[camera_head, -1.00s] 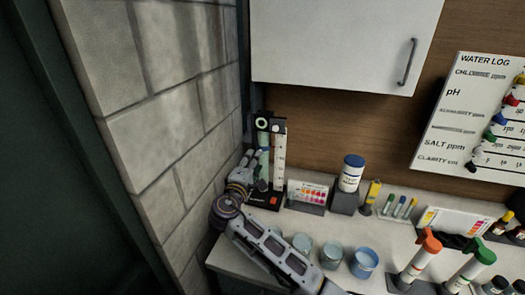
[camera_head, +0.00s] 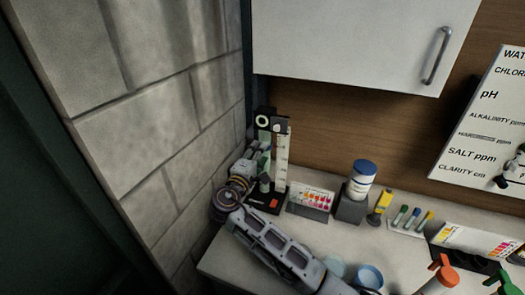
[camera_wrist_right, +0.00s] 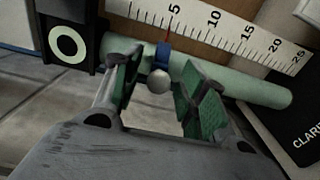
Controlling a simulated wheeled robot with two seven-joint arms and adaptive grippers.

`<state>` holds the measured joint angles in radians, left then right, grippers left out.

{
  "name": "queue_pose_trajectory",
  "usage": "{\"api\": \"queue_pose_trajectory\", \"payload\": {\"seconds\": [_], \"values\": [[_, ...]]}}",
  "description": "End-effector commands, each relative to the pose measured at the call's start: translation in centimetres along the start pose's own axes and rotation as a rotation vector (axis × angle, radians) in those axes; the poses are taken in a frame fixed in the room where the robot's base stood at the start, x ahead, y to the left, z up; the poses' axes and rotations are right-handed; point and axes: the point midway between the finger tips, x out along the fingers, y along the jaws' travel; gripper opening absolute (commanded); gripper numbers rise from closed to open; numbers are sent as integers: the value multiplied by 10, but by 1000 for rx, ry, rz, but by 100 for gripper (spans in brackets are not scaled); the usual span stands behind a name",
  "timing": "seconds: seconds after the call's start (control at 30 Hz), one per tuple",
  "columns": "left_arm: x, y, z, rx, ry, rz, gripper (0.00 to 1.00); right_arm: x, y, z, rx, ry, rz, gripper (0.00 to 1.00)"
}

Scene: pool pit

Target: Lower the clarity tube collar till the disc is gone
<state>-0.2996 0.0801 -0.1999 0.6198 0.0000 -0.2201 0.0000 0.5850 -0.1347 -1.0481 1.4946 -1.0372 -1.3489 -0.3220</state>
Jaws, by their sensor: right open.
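The clarity tube stand shows in the head view, with a pale green tube (camera_head: 265,163) beside an upright white scale (camera_head: 282,160). In the right wrist view the tube (camera_wrist_right: 235,88) runs across the picture along the numbered scale (camera_wrist_right: 215,28). A dark blue collar (camera_wrist_right: 162,57) sits around the tube near the 5 mark, with a red pointer and a round grey knob (camera_wrist_right: 159,82). My right gripper (camera_wrist_right: 160,68) is open, its green-padded fingers on either side of the collar and knob, with visible gaps. In the head view it lies at the tube, partly hidden. My left gripper is out of view.
A black block with a white ring (camera_head: 264,122) tops the stand. A block wall (camera_head: 150,120) is close on the left. A cabinet (camera_head: 350,45) hangs above.

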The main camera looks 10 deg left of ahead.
Motion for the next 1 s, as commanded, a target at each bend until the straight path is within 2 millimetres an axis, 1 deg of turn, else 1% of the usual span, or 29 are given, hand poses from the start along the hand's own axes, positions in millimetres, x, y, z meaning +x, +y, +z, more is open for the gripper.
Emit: {"api": "queue_pose_trajectory", "payload": {"seconds": [0.47,0.57,0.8,1.0], "values": [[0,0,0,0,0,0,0,-3,0,-1,0,0,0,42],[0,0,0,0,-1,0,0,-3,0,-1,0,0,0,31],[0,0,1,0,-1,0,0,-2,0,-1,0,0,0,0],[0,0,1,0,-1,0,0,-2,0,-1,0,0,0,0]]}}
